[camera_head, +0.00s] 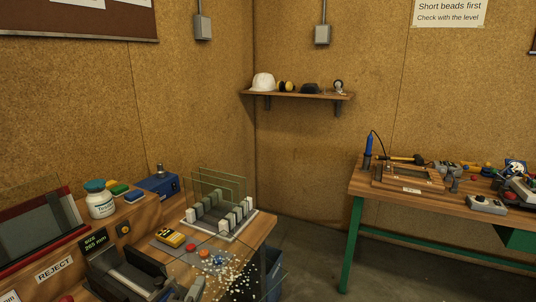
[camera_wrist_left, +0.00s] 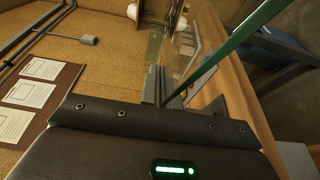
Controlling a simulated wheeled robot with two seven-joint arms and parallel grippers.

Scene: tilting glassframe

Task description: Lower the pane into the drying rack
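The drying rack (camera_head: 240,226) has a pale base and rows of white and grey posts. It stands at the far end of the left bench, with clear panes (camera_head: 232,185) upright in it. My left gripper (camera_head: 184,290) is at the bottom of the head view, in front of the rack and apart from it. In the left wrist view its fingers (camera_wrist_left: 163,90) are closed at a clear pane whose green edge (camera_wrist_left: 225,55) runs up to the right. In the head view this pane (camera_head: 262,265) is faint, and its lower part is cut off. My right gripper is not in view.
A yellow device (camera_head: 170,237), a white jar (camera_head: 99,200) and a blue box (camera_head: 158,185) are on the left bench. Small pale specks (camera_head: 225,275) show near its front edge. A blue bin (camera_head: 275,272) stands beyond. Floor separates this bench from the right bench (camera_head: 440,200).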

